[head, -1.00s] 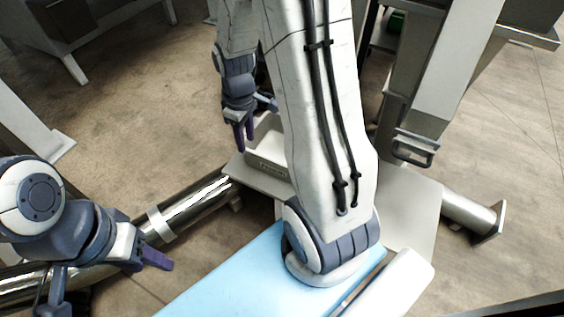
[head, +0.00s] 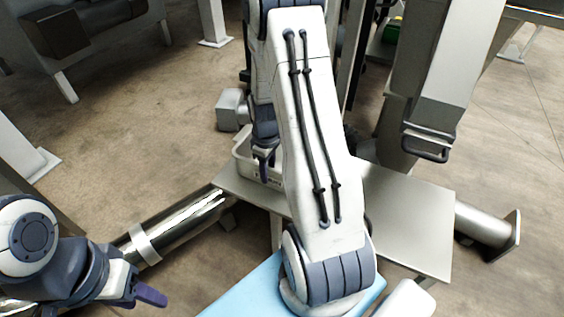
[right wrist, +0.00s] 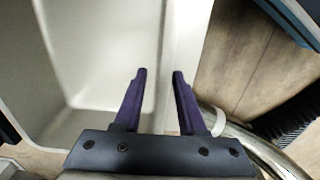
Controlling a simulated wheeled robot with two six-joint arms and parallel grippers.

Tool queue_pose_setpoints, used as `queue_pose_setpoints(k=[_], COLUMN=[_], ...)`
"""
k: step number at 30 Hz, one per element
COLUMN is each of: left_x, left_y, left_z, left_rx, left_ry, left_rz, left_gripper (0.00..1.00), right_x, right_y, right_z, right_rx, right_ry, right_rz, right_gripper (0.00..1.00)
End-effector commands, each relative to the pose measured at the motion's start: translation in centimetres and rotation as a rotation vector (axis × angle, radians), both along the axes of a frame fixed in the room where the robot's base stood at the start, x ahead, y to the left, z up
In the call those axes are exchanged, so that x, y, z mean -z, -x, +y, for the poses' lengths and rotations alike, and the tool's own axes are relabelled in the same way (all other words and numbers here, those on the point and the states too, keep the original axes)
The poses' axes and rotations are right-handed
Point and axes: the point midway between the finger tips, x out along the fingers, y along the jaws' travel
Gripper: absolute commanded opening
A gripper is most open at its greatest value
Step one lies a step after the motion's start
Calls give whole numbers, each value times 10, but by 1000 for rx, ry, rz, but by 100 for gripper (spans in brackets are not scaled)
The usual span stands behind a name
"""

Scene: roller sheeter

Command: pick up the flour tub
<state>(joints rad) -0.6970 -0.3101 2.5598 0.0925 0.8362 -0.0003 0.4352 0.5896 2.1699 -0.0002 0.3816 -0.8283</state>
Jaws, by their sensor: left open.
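The flour tub (head: 243,158) is a white open container on the grey metal shelf (head: 405,205), largely hidden in the head view behind my right arm. My right gripper (head: 264,168) is at the tub's near-left part. In the right wrist view the tub's pale interior (right wrist: 105,60) fills the left side. My right gripper (right wrist: 159,75) has its two purple fingers apart, with the tub's rim and wall (right wrist: 172,45) running between the fingertips. I cannot tell whether they touch it. My left gripper (head: 138,298) is open and empty at the lower left, far from the tub.
A shiny metal tube (head: 185,222) runs left of the shelf; it also shows in the right wrist view (right wrist: 255,145). A light-blue surface (head: 245,290) lies below my right arm. A grey post with a handle (head: 428,145) stands right of the tub. Open floor lies left.

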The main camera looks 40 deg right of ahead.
Motion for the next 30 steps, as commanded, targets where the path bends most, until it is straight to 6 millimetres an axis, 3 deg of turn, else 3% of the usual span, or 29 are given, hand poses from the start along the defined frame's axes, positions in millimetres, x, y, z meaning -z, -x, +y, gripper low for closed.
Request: queue_pose_setpoints(k=[1, 6, 14, 17, 30], left_x=[12, 24, 23, 23, 23], left_y=[0, 0, 0, 0, 0], left_z=[0, 0, 0, 0, 0], left_rx=[0, 0, 0, 0, 0], left_ry=[0, 0, 0, 0, 0], left_rz=[0, 0, 0, 0, 0], left_gripper=[50, 50, 50, 50, 50], right_x=[15, 37, 37, 37, 37], right_y=[0, 0, -1, -1, -1], right_z=[0, 0, 0, 0, 0], right_rx=[0, 0, 0, 1, 1], right_ry=[-1, -1, 0, 0, 0], right_rz=[2, 3, 0, 0, 0], right_gripper=[40, 40, 40, 2, 0])
